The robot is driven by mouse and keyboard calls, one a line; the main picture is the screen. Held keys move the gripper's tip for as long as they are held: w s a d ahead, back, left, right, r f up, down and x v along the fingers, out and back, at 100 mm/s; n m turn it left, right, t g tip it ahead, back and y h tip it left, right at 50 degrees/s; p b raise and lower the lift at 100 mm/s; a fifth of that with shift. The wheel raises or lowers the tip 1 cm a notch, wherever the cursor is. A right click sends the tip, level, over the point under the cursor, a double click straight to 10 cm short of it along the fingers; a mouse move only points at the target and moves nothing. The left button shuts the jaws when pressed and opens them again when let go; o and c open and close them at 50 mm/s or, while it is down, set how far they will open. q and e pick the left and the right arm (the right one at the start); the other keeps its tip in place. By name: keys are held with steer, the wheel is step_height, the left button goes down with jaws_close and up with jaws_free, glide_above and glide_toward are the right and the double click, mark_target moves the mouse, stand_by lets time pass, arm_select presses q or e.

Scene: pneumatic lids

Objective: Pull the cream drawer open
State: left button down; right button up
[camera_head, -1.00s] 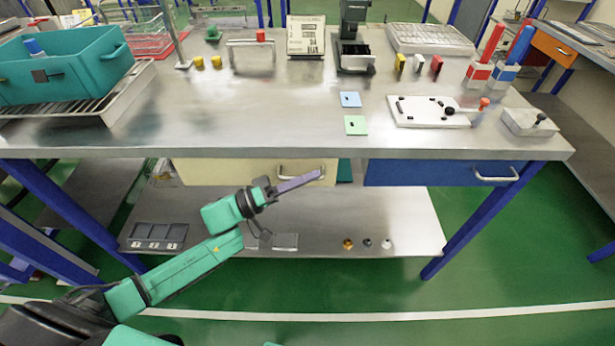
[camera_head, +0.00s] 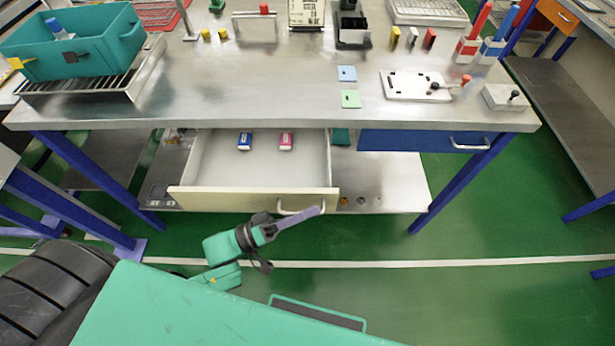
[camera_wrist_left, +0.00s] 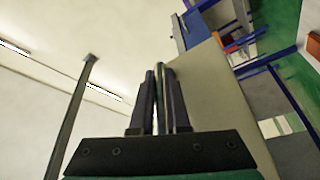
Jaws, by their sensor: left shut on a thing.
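The cream drawer (camera_head: 230,201) stands pulled well out from under the steel workbench, its inside open to view. A blue item (camera_head: 245,141) and a pink item (camera_head: 286,141) lie in it near the back. Its metal handle (camera_head: 290,211) is at the right part of the front panel. My left gripper (camera_head: 314,212) is at this handle, its fingers closed on the bar. In the left wrist view the gripper fingers (camera_wrist_left: 160,102) are close together around the bar, beside the cream front panel (camera_wrist_left: 212,110). My right gripper is not in view.
A blue drawer (camera_head: 410,140) to the right is shut. The workbench top (camera_head: 260,75) carries a teal crate (camera_head: 80,52) at left and a white plate (camera_head: 415,86) at right. A lower shelf (camera_head: 395,180) lies beneath. The green floor in front is free.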

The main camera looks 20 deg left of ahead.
arm_select(q)
steer(key=shift+s+d+r+p, duration=0.1)
steer(key=shift+s+d+p, duration=0.1)
steer(key=shift+s, duration=0.45)
steer(key=shift+s+d+p, duration=0.15)
steer(key=shift+s+p, duration=0.05)
steer(key=shift+s, duration=0.5)
steer(key=shift+s+d+r+p, duration=0.1)
steer(key=shift+s+d+p, duration=0.1)
steer(key=shift+s, duration=0.45)
steer(key=c, duration=0.9)
jaws_free()
steer(key=shift+f, duration=0.1)
steer(key=b+v, duration=0.2)
steer(key=v, duration=1.2)
steer(key=shift+s+a+b, duration=0.15)
steer(key=shift+s+b, duration=0.1)
steer(key=shift+b, duration=0.05)
